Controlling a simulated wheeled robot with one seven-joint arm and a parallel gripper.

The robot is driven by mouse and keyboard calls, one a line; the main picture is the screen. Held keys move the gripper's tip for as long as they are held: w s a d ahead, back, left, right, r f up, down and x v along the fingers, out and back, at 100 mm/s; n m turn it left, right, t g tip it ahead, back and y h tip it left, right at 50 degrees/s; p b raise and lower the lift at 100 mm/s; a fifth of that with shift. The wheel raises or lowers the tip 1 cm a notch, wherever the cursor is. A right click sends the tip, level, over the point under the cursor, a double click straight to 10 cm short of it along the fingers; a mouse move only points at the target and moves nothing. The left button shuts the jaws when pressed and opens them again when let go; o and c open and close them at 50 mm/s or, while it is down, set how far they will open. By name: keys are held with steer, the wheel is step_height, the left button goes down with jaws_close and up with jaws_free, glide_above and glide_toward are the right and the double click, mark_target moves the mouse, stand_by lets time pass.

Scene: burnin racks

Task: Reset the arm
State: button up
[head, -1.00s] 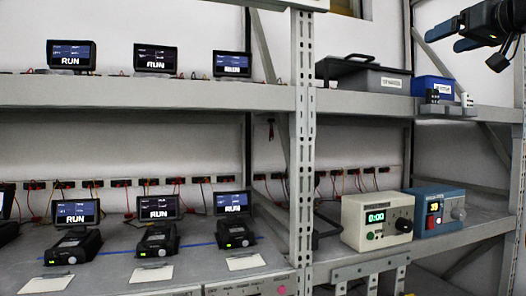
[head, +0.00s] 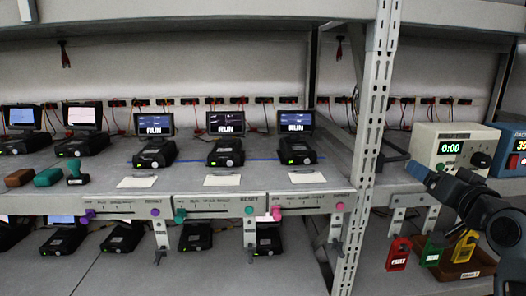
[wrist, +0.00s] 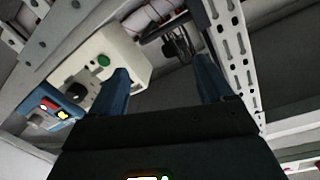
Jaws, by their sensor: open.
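My gripper (head: 430,174) is at the right of the head view, in front of the rack's right bay, with its blue fingers pointing left and nothing seen between them. In the wrist view my gripper (wrist: 165,80) shows two blue fingers spread apart. The cream timer box (head: 452,148) with a green 0:00 display stands on the shelf behind it. The timer box also shows in the wrist view (wrist: 128,58), beyond the left finger. Whether a finger touches anything cannot be told.
A slotted grey upright (head: 372,135) stands left of my gripper. A blue box (head: 512,150) is at the right edge. Several black units with RUN screens line the left shelf.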

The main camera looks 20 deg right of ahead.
steer(key=s+a+f+n+g+y, duration=0.1)
steer(key=s+a+f+n+y, duration=0.1)
steer(key=s+a+f, duration=1.55)
steer(key=s+a+n+y, duration=0.1)
steer(key=s+a+n, duration=0.1)
steer(key=s, duration=0.5)
steer(key=s+a+n+y, duration=0.1)
steer(key=s+a+n, duration=0.1)
steer(key=s+a, duration=0.3)
steer(key=s+a+r+n+y, duration=0.1)
steer(key=s+a, duration=0.3)
steer(key=s, duration=0.6)
steer(key=shift+n+g, duration=0.4)
steer(key=shift+s, duration=0.1)
steer(key=shift+c, duration=0.3)
